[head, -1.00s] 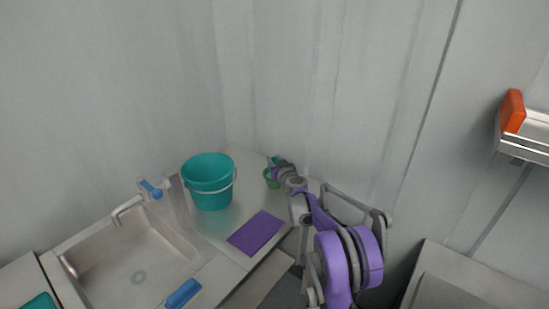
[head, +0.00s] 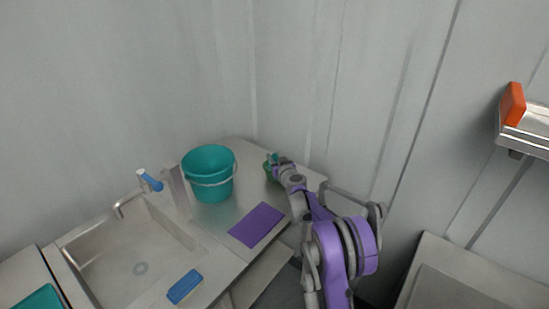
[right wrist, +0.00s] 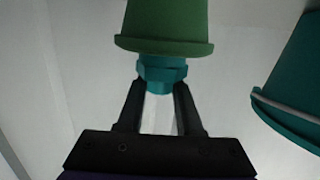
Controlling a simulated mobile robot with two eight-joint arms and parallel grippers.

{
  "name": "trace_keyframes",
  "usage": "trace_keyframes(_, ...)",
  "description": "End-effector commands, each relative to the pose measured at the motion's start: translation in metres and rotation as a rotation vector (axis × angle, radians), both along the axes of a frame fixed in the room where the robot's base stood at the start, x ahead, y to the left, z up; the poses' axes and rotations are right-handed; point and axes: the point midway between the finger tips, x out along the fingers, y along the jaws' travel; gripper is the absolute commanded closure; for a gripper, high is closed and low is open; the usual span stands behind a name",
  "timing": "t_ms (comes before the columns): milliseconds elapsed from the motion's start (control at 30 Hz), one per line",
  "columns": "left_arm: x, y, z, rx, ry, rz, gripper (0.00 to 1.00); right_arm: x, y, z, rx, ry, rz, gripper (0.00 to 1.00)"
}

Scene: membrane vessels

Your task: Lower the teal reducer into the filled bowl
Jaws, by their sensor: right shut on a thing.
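The teal reducer (right wrist: 162,72) is between the fingertips of my right gripper (right wrist: 160,85), which is shut on it. It shows in the right wrist view right at the rim of a green bowl (right wrist: 165,28). I cannot tell whether part of it is inside the rim, and the bowl's contents are hidden. In the head view the small green bowl (head: 268,170) stands at the back of the counter, partly covered by my right gripper (head: 278,162). My left gripper does not show.
A teal bucket (head: 208,188) stands left of the bowl; it also shows in the right wrist view (right wrist: 300,85). A purple mat (head: 256,225) lies in front. A sink (head: 130,260), a faucet (head: 128,203) and a blue block (head: 185,286) are to the left. Walls stand close behind.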

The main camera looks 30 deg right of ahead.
Motion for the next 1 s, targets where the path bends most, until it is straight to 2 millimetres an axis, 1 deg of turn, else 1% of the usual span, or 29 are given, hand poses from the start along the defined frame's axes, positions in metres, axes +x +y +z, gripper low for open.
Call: trace_keyframes(1000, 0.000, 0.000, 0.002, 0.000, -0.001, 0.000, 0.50, 0.000, 0.000, -0.015, 0.000, 0.000, 0.000, 1.00)
